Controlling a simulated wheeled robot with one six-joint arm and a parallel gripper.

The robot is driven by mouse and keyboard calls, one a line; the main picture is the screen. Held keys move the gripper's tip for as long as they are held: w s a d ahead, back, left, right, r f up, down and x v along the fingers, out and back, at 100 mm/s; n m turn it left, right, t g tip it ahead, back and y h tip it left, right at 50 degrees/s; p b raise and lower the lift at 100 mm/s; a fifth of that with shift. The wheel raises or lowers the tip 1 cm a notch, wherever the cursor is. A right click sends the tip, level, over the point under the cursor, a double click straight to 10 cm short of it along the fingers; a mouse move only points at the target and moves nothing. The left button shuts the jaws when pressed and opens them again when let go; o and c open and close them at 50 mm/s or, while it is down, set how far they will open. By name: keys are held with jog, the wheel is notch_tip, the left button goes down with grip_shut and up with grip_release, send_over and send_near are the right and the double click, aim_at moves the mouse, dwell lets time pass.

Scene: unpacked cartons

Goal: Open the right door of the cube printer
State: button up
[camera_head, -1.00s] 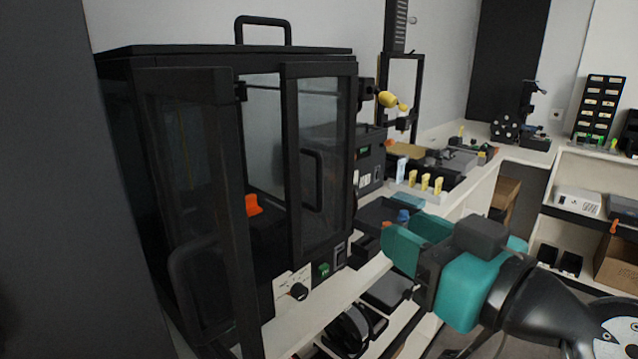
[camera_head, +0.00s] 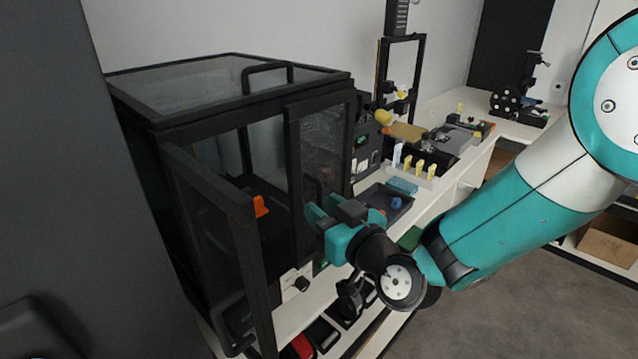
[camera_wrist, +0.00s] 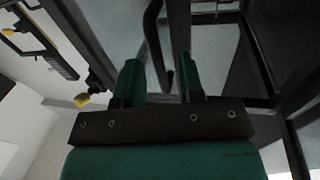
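The cube printer (camera_head: 185,125) is a black-framed enclosure with clear panels at the left of the head view. Its left door (camera_head: 215,235) stands swung outward. Its right door (camera_head: 320,150) looks shut or nearly so. I cannot tell whether a finger touches the handle.
An orange part (camera_head: 260,206) sits inside the printer. A control panel with a black knob (camera_head: 301,284) is below the doors. A dark tray (camera_head: 385,203) and yellow-topped items (camera_head: 420,168) stand on the bench to the right. Open floor (camera_head: 520,290) lies in front.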

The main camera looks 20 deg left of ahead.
jog(key=shift+p+x, duration=0.35)
jog(key=shift+x, duration=0.55)
grip_shut()
jog(key=shift+f+b, duration=0.1)
jog(key=shift+b, duration=0.2)
